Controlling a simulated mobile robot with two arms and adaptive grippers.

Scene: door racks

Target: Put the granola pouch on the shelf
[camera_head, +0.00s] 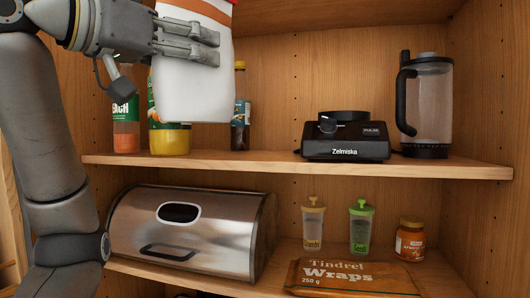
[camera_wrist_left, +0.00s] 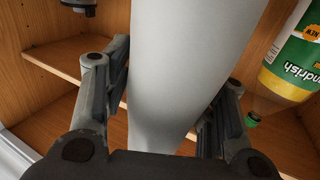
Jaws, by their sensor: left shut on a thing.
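The granola pouch (camera_head: 193,92) is a white pouch with an orange and red upper part, cut off by the top of the head view. My left gripper (camera_head: 205,45) is shut on it and holds it upright in front of the upper shelf (camera_head: 250,163). In the left wrist view the pouch (camera_wrist_left: 180,75) stands between the two fingers of the left gripper (camera_wrist_left: 168,110). The pouch hides part of the bottles behind it. I cannot tell how far its bottom edge is above the shelf. My right gripper is not in view.
Bottles stand at left on the upper shelf: an orange one (camera_head: 126,130), a yellow one (camera_head: 170,138) and a dark one (camera_head: 240,115). A black blender base (camera_head: 346,140) and jug (camera_head: 428,105) stand right. Bare shelf lies between. Below are a bread box (camera_head: 200,245) and wraps (camera_head: 350,280).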

